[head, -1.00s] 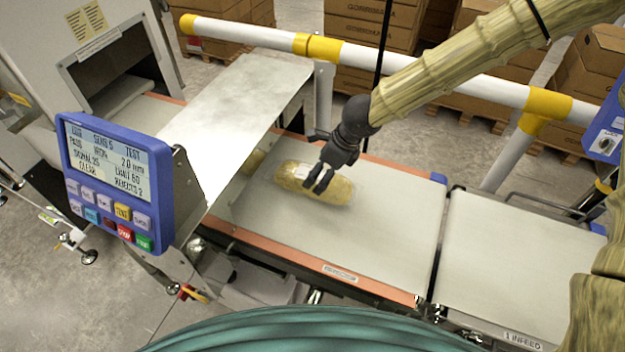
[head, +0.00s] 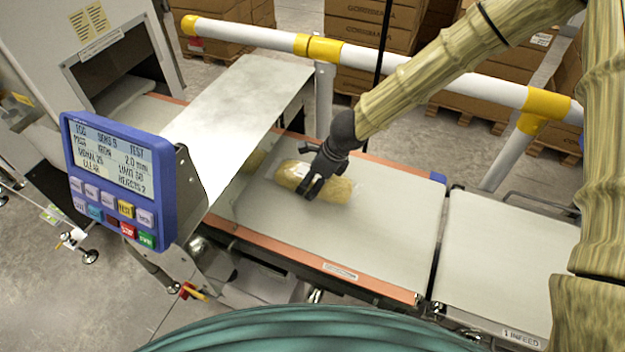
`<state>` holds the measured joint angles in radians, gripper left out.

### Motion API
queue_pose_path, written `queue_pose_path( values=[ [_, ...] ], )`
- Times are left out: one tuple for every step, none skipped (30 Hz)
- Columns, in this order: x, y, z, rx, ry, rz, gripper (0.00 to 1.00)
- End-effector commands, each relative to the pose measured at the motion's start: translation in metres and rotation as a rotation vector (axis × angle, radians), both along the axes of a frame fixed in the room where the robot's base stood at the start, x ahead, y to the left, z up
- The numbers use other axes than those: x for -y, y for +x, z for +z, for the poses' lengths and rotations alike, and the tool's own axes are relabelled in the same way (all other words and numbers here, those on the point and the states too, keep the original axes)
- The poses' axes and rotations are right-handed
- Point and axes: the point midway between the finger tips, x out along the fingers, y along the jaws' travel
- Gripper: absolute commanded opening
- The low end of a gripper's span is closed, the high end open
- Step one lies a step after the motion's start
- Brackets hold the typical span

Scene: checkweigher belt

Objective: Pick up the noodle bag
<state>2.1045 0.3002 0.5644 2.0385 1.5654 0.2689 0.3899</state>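The noodle bag (head: 335,191) is a yellowish, clear-wrapped oblong pack lying on the grey belt (head: 376,236), just right of the metal cover. My gripper (head: 310,193) is black and points down over the middle of the bag, its fingers in front of and over the bag. The fingertips look at or very near the bag's surface. The far side of the fingers is hidden, so I cannot tell whether they are closed on the bag.
A metal cover (head: 240,110) stands over the belt on the left, with a blue control panel (head: 120,180) in front. A white and yellow rail (head: 400,62) runs behind. The infeed belt (head: 500,255) on the right is clear. Stacked cartons (head: 368,30) stand at the back.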

Motion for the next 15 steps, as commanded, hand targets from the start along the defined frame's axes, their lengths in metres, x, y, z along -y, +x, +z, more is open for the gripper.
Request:
queue_pose_path(
  values=[
    [0.0001,0.0002,0.0001,0.0,0.0,0.0,0.62],
    [0.0001,0.0002,0.0001,0.0,0.0,0.0,0.56],
    [0.0001,0.0002,0.0002,0.0,0.0,0.0,0.49],
    [0.0001,0.0002,0.0002,0.0,0.0,0.0,0.44],
    [0.0001,0.0002,0.0003,0.0,0.0,0.0,0.38],
    [-0.0002,0.0005,0.0011,0.001,0.001,0.0,0.31],
    [-0.0002,0.0005,0.0011,0.001,0.001,0.0,0.31],
    [-0.0002,0.0005,0.0011,0.001,0.001,0.0,0.31],
    [-0.0002,0.0005,0.0011,0.001,0.001,0.0,0.31],
    [-0.0002,0.0005,0.0011,0.001,0.001,0.0,0.31],
    [-0.0002,0.0005,0.0012,0.001,0.001,0.0,0.31],
    [-0.0002,0.0005,0.0016,0.001,0.001,0.0,0.31],
    [-0.0001,0.0005,0.0021,0.001,0.001,0.0,0.31],
    [-0.0002,0.0005,0.0028,0.001,0.001,0.0,0.31],
    [-0.0001,0.0005,0.0041,0.001,0.001,0.0,0.31]
  ],
)
